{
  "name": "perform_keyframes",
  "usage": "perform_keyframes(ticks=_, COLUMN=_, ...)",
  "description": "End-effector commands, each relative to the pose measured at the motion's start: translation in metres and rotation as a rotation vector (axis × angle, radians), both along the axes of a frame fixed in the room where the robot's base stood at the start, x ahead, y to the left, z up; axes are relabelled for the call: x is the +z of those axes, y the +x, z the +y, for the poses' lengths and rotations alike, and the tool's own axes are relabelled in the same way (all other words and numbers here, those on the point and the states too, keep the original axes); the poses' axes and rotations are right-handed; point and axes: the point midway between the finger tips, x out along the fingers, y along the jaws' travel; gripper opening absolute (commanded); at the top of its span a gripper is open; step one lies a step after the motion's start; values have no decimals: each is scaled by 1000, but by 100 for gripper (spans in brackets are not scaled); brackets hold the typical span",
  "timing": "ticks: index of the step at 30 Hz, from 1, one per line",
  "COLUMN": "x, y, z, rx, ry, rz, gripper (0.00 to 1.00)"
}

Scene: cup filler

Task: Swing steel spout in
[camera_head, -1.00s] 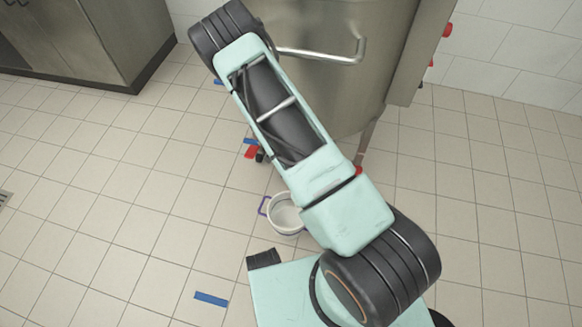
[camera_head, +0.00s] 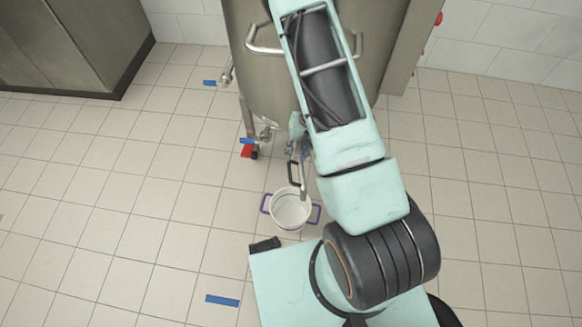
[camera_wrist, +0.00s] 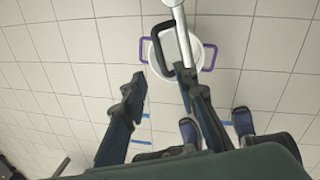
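The steel spout (camera_wrist: 181,28) comes in from the top of the wrist view. It carries a black loop handle (camera_wrist: 158,50). In the head view the spout (camera_head: 304,180) hangs from the tank side and its lower end overlaps the bucket's rim in the picture; the handle (camera_head: 292,173) is at its left. My gripper (camera_wrist: 164,88) is open, its two dark fingers well apart. The right finger is close to the handle's lower end; I cannot tell whether they touch. In the head view my arm hides most of the gripper.
A white bucket (camera_head: 290,212) with purple handles stands on the tiled floor beneath the spout. The large steel tank (camera_head: 262,85) with pipe handles stands behind. A steel cabinet (camera_head: 60,45) is at the far left. Blue tape (camera_head: 222,300) marks the floor. The floor at left is clear.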

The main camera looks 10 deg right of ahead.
Motion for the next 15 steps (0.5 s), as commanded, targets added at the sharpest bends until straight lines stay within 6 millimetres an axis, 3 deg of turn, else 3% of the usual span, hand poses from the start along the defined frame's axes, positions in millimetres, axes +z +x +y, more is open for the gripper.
perform_keyframes(ticks=9, x=-64, y=1, z=12, rx=3, ry=0, rz=1, gripper=27)
perform_keyframes(ticks=15, x=-87, y=3, z=17, rx=4, ry=0, rz=0, gripper=27)
